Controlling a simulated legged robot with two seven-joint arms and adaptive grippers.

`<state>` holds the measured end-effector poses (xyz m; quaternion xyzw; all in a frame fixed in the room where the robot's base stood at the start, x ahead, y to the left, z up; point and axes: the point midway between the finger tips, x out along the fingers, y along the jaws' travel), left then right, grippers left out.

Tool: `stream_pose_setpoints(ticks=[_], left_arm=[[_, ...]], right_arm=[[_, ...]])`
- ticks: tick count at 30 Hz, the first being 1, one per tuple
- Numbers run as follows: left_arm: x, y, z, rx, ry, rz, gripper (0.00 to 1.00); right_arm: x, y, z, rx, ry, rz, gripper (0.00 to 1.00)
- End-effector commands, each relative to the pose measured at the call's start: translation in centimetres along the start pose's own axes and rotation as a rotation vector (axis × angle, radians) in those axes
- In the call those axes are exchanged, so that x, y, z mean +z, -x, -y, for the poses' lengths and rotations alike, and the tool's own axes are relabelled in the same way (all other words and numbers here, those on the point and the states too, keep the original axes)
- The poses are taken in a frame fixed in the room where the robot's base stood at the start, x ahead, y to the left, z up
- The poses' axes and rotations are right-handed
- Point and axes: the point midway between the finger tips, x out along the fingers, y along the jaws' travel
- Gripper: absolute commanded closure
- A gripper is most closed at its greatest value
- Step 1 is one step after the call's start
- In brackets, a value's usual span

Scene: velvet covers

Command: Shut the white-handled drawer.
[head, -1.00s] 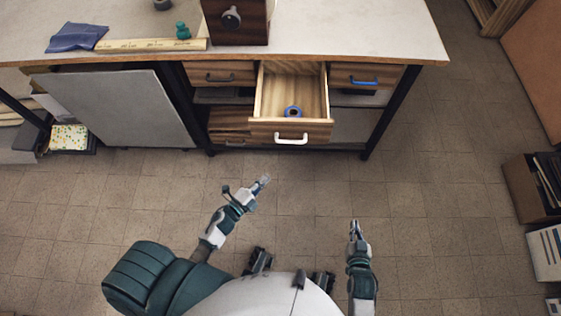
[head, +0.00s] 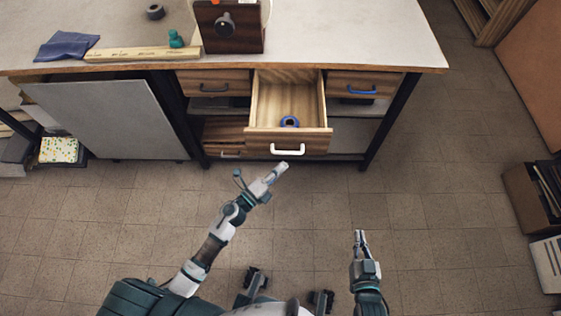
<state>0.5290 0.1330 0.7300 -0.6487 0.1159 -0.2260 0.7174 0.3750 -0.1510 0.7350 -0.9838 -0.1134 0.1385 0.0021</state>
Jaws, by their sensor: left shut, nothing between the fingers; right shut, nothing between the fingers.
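The white-handled drawer (head: 262,141) is pulled well out from the middle of the workbench in the head view. My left gripper (head: 282,168) is shut and empty, in front of the drawer and just below the handle in the picture. Whether it touches the drawer front cannot be told, but a small gap seems to show. My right gripper (head: 360,238) is shut and empty, over the floor, lower right of the drawer.
The workbench (head: 350,35) carries a dark wooden box, a wooden strip and a blue cloth (head: 67,46). Shut drawers with a dark handle (head: 214,88) and a blue handle (head: 361,90) flank the open one. A grey panel (head: 105,115) stands left. The floor ahead is clear.

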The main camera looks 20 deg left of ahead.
Motion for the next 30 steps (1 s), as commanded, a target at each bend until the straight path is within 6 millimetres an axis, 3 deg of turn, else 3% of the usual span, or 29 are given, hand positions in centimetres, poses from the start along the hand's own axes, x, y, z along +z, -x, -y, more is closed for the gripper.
stream_pose_setpoints(ticks=[6,23,30], left_arm=[[1.3,-1.4,-0.1,0.002,0.000,-0.002,1.00],[1.9,-2.0,-0.2,0.001,0.000,-0.001,1.00],[4.4,-4.5,-0.9,0.001,-0.002,0.001,1.00]], right_arm=[[-0.1,0.0,0.0,0.000,-0.002,-0.010,1.00],[-0.2,-0.1,0.1,-0.001,-0.003,-0.021,1.00],[-1.5,-0.4,0.4,-0.011,0.000,-0.103,1.00]])
